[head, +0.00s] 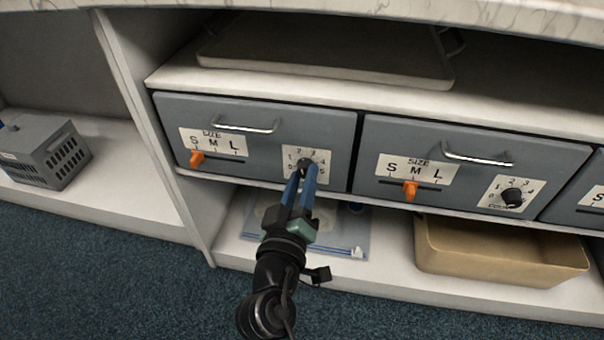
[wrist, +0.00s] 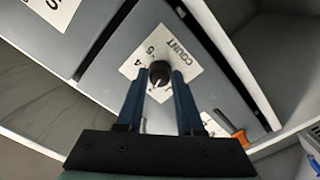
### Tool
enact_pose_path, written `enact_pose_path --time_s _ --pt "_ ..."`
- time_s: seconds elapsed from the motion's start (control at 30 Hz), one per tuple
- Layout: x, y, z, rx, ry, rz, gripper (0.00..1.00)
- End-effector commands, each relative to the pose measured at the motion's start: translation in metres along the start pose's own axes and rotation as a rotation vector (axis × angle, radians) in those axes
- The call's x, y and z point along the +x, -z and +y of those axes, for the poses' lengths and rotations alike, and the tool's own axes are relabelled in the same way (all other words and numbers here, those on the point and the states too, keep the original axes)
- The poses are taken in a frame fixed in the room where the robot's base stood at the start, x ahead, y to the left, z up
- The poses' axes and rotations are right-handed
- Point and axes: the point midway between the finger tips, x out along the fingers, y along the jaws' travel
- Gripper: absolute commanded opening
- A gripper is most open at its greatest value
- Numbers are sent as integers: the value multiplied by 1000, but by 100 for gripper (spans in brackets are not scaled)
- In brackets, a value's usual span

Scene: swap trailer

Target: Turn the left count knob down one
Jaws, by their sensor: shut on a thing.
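The left count knob (head: 304,163) is a small dark round knob on a white number plate (head: 321,158) on the left grey drawer front. My gripper (head: 303,174) reaches up to it with its two blue fingers, one on each side, shut on the knob. The wrist view shows the black knob (wrist: 159,72) between the fingertips (wrist: 160,80), with a pale mark on its lower side. Part of the COUNT lettering and a few numbers show around it. The fingers cover part of the plate, and I cannot tell which number the knob points to.
An orange size slider (head: 197,159) sits near S on the same drawer, below a bar handle (head: 246,128). The drawer to the right has its own slider (head: 410,190) and black count knob (head: 512,197). A tan bin (head: 500,262) and a clear pouch (head: 345,240) lie on the shelf below.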

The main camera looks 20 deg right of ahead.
Motion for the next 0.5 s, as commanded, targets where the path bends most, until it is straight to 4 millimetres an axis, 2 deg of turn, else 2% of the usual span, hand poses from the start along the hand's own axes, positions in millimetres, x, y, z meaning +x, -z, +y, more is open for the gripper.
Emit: enact_pose_path --time_s 0.5 --pt "0 0 0 -94 0 0 0"
